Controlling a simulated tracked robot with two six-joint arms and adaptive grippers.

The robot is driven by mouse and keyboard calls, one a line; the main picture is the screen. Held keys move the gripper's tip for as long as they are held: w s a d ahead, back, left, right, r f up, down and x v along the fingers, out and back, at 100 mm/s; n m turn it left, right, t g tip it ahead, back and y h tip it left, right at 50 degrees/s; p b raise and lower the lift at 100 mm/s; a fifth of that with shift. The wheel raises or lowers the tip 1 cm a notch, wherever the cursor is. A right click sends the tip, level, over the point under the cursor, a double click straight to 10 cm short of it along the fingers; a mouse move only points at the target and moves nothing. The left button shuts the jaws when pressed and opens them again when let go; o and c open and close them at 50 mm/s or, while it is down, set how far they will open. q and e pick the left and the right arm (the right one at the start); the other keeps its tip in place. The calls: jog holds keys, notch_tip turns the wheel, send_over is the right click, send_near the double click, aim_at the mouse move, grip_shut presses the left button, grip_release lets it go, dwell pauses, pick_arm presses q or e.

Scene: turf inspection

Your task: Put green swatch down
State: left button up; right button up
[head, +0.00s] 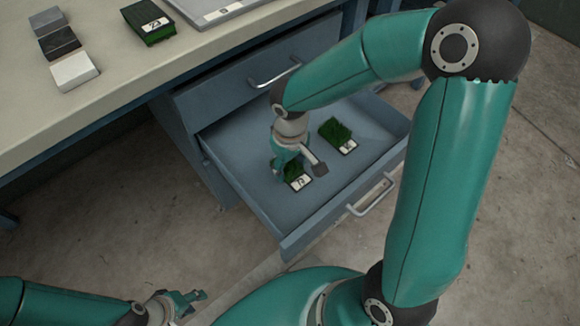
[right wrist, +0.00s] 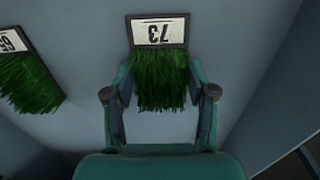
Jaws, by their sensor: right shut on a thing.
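The green swatch (head: 297,182), a grass-like tuft on a dark base with a white label, is low inside the open drawer. In the right wrist view the swatch (right wrist: 160,72) shows label 73, upside down, with its tuft between my fingers. My right gripper (head: 293,160) reaches down into the drawer and is shut on this swatch; it also shows in the right wrist view (right wrist: 163,95). I cannot tell if the base touches the drawer floor. My left gripper (head: 189,301) is at the lower left, away from the drawer, open and empty.
A second green swatch (head: 337,134) lies in the drawer (head: 240,143), apart from the held one; its label (right wrist: 12,41) is partly cut off. Another green swatch (head: 149,22), grey-toned blocks (head: 60,45) and a tray (head: 212,10) are on the worktop (head: 120,75). The drawer's right side has bare floor.

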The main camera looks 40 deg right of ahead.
aim_at(290, 167)
jog(key=shift+f, duration=0.2)
jog(key=o, duration=0.8)
jog(key=shift+o, duration=0.2)
jog(key=shift+r, duration=0.1)
jog(key=shift+r, duration=0.2)
notch_tip(290, 167, up, 12)
jog(key=p, duration=0.4)
